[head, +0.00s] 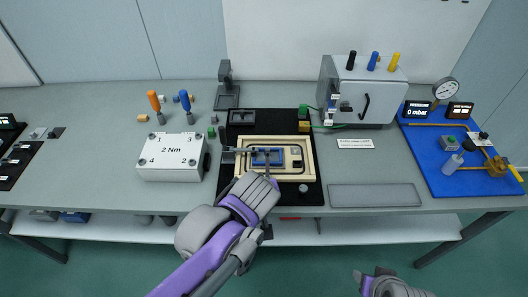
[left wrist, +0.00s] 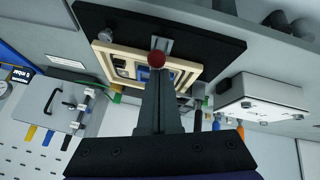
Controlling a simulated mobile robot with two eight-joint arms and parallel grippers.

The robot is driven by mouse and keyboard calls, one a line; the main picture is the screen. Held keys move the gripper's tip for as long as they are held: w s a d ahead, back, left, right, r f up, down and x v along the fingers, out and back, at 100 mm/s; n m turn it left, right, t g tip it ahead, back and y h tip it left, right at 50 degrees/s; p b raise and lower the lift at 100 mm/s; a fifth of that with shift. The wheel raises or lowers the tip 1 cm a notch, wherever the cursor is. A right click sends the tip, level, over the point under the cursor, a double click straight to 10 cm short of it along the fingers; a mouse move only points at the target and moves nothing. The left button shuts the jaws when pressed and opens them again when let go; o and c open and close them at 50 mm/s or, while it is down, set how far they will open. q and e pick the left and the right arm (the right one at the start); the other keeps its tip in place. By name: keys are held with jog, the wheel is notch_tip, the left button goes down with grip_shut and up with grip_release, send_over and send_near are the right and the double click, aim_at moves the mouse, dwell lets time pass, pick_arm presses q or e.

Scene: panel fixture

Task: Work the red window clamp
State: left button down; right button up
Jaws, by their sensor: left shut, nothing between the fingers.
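The red clamp knob (left wrist: 157,59) shows in the left wrist view, right at the tips of my left gripper (left wrist: 157,74). The gripper is shut with nothing between its fingers; I cannot tell whether it touches the knob. A grey metal piece of the clamp shows behind the knob. In the head view my left gripper (head: 262,178) is at the front edge of the cream frame (head: 305,143), and the knob is hidden behind the hand. The cream frame with its blue-edged window (head: 268,157) lies on a black base plate (head: 309,197). My right gripper (head: 378,277) is low at the bottom edge, partly cut off.
A white "2 Nm" box (head: 172,163) stands left of the plate, with orange and blue screwdrivers (head: 155,104) behind it. A grey cabinet (head: 362,93) stands behind right. A grey mat (head: 375,195) lies empty at right, beside a blue pressure board (head: 449,135).

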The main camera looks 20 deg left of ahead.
pick_arm(q)
jog(key=shift+s+d+f, duration=0.25)
jog(key=shift+s+f, duration=0.75)
jog(key=shift+f, duration=0.1)
jog(key=shift+f, duration=0.1)
jog(key=a+p+v, duration=0.1)
jog(key=p+v, duration=0.3)
jog(key=v, duration=0.7)
jog(key=shift+s+r, duration=0.3)
jog(key=shift+s, duration=0.05)
jog(key=s+a+f+m+g+h, duration=0.1)
jog(key=s+a+f+m, duration=0.3)
jog(key=f, duration=0.5)
jog(key=shift+a+m+g, duration=0.3)
jog(key=shift+a+m, duration=0.9)
jog(key=shift+a, duration=0.5)
